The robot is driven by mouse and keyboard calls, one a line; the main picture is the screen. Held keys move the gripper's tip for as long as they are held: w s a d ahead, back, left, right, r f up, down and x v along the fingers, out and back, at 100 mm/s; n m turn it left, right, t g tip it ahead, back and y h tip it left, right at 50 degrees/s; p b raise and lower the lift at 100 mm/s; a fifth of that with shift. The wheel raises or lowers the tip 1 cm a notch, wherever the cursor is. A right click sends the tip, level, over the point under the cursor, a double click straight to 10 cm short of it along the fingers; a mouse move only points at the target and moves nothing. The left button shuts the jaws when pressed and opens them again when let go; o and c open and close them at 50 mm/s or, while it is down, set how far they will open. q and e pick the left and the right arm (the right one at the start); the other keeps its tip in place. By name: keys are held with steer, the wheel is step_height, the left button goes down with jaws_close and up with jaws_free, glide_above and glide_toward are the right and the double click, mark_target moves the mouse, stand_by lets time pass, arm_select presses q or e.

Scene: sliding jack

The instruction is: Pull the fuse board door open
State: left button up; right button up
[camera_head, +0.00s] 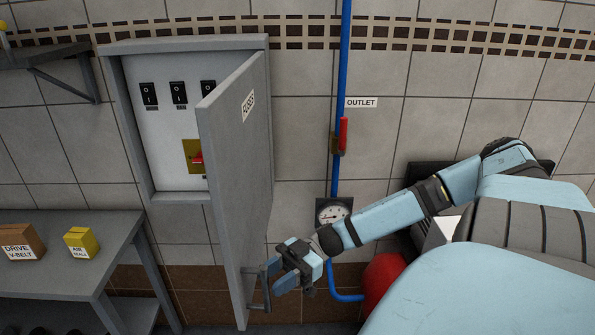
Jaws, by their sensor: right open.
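The fuse board (170,122) is a grey wall cabinet with several black switches and a red switch on a yellow plate inside. Its door (233,165), labelled FUSES, is hinged at the right and stands wide open, swung out from the wall. The dark handle (264,289) is at the lower free edge of the door. My right gripper (274,278) is open at the handle, its fingers close around or beside it; contact cannot be told. My left gripper is not in view.
A grey bench (60,270) at lower left carries a brown box (20,240) and a yellow box (82,242). A blue pipe (342,90) with a red valve lever (343,134) and a gauge (333,213) runs down the wall right of the door. A shelf (45,54) hangs at upper left.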

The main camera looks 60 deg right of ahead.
steer(key=v, duration=1.1)
steer(key=shift+d, duration=0.25)
steer(key=s+a+f+m+t+h, duration=0.1)
steer(key=a+f+m+t+h, duration=0.2)
steer(key=a+f, duration=0.9)
steer(key=s+a+f+m+t+h, duration=0.1)
steer(key=a+f+m+t+h, duration=0.2)
steer(key=a+f+m+h, duration=0.6)
steer(key=a+f+h, duration=0.2)
steer(key=a+f, duration=0.1)
steer(key=a, duration=0.4)
steer(key=shift+s+t, duration=0.25)
steer(key=shift+t, duration=0.05)
